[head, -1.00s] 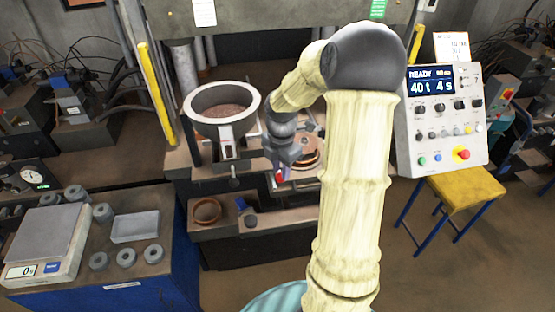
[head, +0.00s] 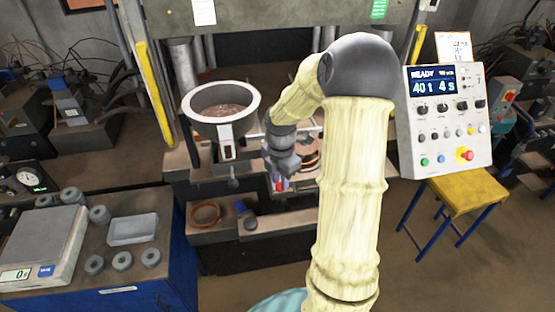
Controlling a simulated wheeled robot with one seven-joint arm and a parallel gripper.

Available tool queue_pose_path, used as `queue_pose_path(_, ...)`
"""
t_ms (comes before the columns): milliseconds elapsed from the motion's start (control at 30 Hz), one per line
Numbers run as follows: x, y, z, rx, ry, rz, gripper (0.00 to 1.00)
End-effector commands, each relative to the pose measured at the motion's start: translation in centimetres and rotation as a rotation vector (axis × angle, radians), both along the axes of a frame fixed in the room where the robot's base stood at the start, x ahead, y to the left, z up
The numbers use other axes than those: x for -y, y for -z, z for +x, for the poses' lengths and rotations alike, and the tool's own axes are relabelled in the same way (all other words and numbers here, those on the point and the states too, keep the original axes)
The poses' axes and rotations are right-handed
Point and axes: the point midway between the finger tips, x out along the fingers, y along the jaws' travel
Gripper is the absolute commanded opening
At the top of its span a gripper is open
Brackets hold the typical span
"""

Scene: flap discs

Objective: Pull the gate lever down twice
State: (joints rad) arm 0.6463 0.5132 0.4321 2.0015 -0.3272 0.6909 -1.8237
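The hopper (head: 222,128) is a round grey-white bowl with brown granules (head: 222,107) inside, standing left of my arm. A pale chute (head: 226,146) is on its front, and a dark knob (head: 233,184) shows below it. I cannot tell which part is the gate lever. My gripper (head: 279,178) points down, right of the hopper and apart from the knob. A small red piece (head: 279,187) shows at its fingertips; I cannot tell whether it is held. The fingers are too small and dark to read.
A copper-coloured round stack (head: 309,155) is partly behind my arm. A ring dish (head: 206,214) and a blue item (head: 241,208) lie on the lower ledge. The control panel (head: 445,130) reads READY. A scale (head: 40,245), tray (head: 133,230) and several grey rings stand on the blue cart.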

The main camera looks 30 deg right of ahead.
Motion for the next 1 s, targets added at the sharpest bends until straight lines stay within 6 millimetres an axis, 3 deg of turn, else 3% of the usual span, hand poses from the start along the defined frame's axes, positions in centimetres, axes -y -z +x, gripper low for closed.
queue_pose_path(267, 0.0, -0.1, -0.2, -0.006, 0.001, 0.000, 0.22)
queue_pose_path(1000, 0.0, -5.4, -0.1, -0.002, 0.000, 0.000, 0.22)
